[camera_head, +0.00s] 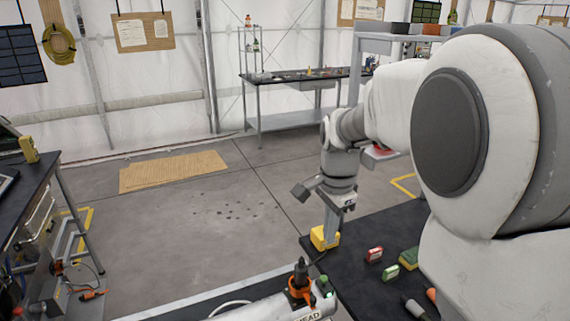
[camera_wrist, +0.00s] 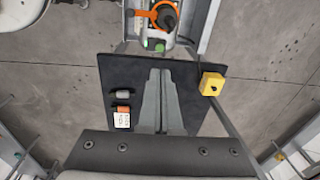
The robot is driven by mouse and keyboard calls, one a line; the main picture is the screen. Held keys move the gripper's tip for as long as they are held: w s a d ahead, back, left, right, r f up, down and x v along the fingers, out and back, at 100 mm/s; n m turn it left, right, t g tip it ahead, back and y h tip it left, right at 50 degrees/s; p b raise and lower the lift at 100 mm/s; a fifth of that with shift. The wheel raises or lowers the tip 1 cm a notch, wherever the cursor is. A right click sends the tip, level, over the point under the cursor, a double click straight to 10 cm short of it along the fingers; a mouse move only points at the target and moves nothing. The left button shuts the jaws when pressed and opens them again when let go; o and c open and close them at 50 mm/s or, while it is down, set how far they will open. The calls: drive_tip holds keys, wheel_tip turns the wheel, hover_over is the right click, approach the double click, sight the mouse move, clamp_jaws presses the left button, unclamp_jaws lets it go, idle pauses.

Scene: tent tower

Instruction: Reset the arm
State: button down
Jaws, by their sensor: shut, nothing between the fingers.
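My gripper (camera_head: 331,225) points down at the end of my arm, over the dark tabletop (camera_head: 352,278). In the wrist view, its two grey fingers (camera_wrist: 160,74) are together with nothing between them. A yellow block (camera_head: 325,238) shows at the table corner right by the fingertips in the head view. In the wrist view the yellow block (camera_wrist: 211,84) lies to the right of the fingers, apart from them in the picture. Whether the fingers touch anything below cannot be told.
A workbench (camera_head: 290,78) stands at the back. A cardboard sheet (camera_head: 172,171) lies on open floor. Another dark table (camera_head: 30,195) stands at left.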

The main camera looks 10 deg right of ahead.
drive_tip(key=s+r+n+t, duration=0.2)
drive_tip(key=s+r+n, duration=0.1)
drive_tip(key=s+n, duration=0.4)
drive_tip(key=s+a+r+n+t, duration=0.1)
drive_tip(key=s+r+n+t, duration=0.1)
drive_tip(key=s+n, duration=0.5)
drive_tip(key=shift+s+r+t, duration=0.3)
drive_tip(key=shift+s+r, duration=0.3)
drive_tip(key=shift+s, duration=2.5)
